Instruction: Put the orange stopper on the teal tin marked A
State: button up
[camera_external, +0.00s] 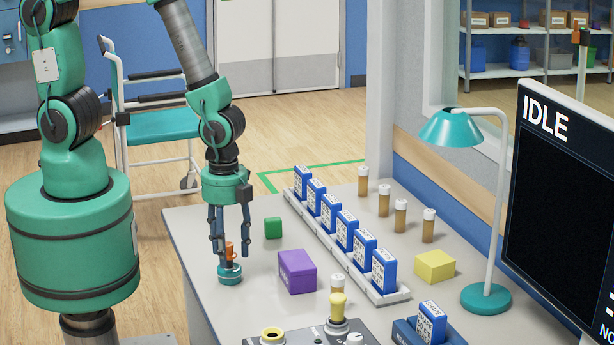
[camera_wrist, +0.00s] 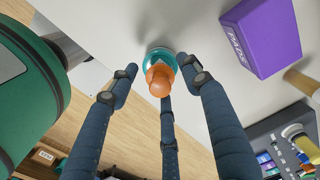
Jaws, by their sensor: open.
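The teal tin (camera_external: 230,274) stands near the table's left edge. The orange stopper (camera_external: 231,252) is upright on top of it and appears to touch its top. In the wrist view the stopper (camera_wrist: 160,80) overlaps the tin (camera_wrist: 153,57), whose rim shows around it. My gripper (camera_external: 232,243) is directly above, pointing down, with its dark fingers spread around the stopper. In the wrist view the fingers of my gripper (camera_wrist: 157,70) stand apart from the stopper, open and empty. No letter on the tin can be read.
A purple box (camera_external: 297,272) and a green cube (camera_external: 273,228) stand right of the tin. Beyond them are a rack of blue boxes (camera_external: 346,230), several capped vials, a yellow block (camera_external: 435,265) and a teal lamp (camera_external: 486,298). A control panel (camera_external: 300,337) is at the front.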

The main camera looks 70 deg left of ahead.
notch_tip(320, 180, up, 12)
jog(key=p, duration=0.3)
dwell(0.4)
jog(key=shift+r, duration=0.1)
dwell(0.5)
notch_tip(320, 180, up, 10)
jog(key=n+t, duration=0.1)
jog(key=n, duration=0.3)
send_over(228, 244)
jog(key=w+a, duration=0.4)
jog(key=a, duration=0.2)
jog(key=a+r+n+t+h, duration=0.1)
jog(key=a+r+n+t, duration=0.1)
jog(key=a+r+n, duration=0.45)
jog(key=s+a+r+n+t, duration=0.1)
jog(key=s+a+r+n, duration=0.2)
jog(key=a+r, duration=0.2)
jog(key=s+a+r+n+t+y, duration=0.1)
jog(key=s+a+r+n, duration=0.2)
jog(key=a+r, duration=0.3)
notch_tip(228, 244, up, 5)
jog(key=shift+s+a+f+n+t, duration=0.15)
jog(key=shift+s+a+n+t, duration=0.2)
jog(key=shift+n, duration=0.4)
